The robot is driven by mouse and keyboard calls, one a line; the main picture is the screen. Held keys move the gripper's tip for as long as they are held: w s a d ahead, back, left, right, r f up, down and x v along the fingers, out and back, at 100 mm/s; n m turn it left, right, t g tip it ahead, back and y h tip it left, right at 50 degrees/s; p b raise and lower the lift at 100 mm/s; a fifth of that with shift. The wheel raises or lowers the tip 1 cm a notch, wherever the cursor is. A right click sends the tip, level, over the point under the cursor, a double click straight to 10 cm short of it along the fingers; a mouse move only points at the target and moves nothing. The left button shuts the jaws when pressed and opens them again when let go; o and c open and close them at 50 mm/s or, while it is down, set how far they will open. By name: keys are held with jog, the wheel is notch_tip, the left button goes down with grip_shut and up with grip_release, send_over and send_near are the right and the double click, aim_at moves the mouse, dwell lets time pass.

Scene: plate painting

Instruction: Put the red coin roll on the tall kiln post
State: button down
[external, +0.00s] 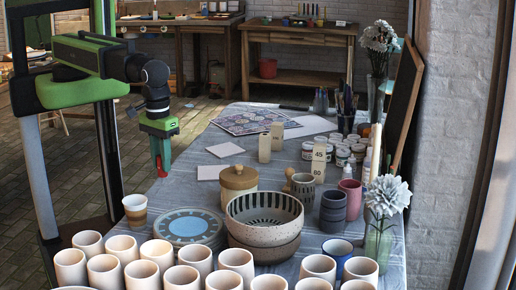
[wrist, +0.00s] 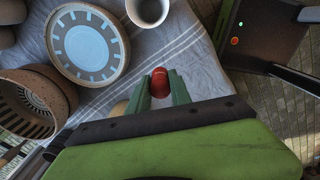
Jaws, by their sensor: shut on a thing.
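My gripper (external: 161,165) hangs in the air at the left edge of the table, above a tan-banded cup and left of the pale cards. Its green fingers (wrist: 159,90) are shut on the red coin roll (wrist: 159,82), which also shows as a red patch at the fingertips in the external view (external: 162,172). Upright pale kiln posts stand near the middle of the table: one (external: 264,148), one just behind it (external: 277,136), and one to the right marked 45 and 80 (external: 319,162). I cannot tell for sure which is the tall one. The posts do not show clearly in the wrist view.
A lidded jar (external: 239,190), a striped bowl (external: 265,215) and a blue-patterned plate (external: 188,226) stand in front of the posts. Several paint jars (external: 343,157) are close to the right. Several pale cups (external: 145,250) fill the front. Cards (external: 225,149) lie flat left of the posts.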

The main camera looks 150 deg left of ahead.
jog(key=s+a+r+n+p, duration=0.3)
jog(key=s+a, duration=0.1)
jog(key=a, duration=0.7)
jog(key=s+a+r+n+p, duration=0.3)
jog(key=s+a+n, duration=0.15)
jog(key=a, duration=0.65)
jog(key=s+a+r+n+p, duration=0.3)
jog(key=s+a+r, duration=0.1)
jog(key=a, duration=0.7)
jog(key=b, duration=0.7)
send_over(265, 135)
jog(key=shift+m, duration=0.25)
notch_tip(265, 135, down, 8)
jog(key=shift+r, duration=0.25)
jog(key=shift+s+a, duration=0.1)
notch_tip(265, 135, down, 4)
jog(key=b, duration=0.4)
jog(key=shift+f+b, duration=0.2)
jog(key=shift+b, duration=0.1)
jog(key=shift+r, duration=0.25)
jog(key=shift+f, duration=0.2)
jog(key=c, duration=1.2)
grip_release()
jog(key=shift+o, duration=0.2)
jog(key=shift+r, duration=0.1)
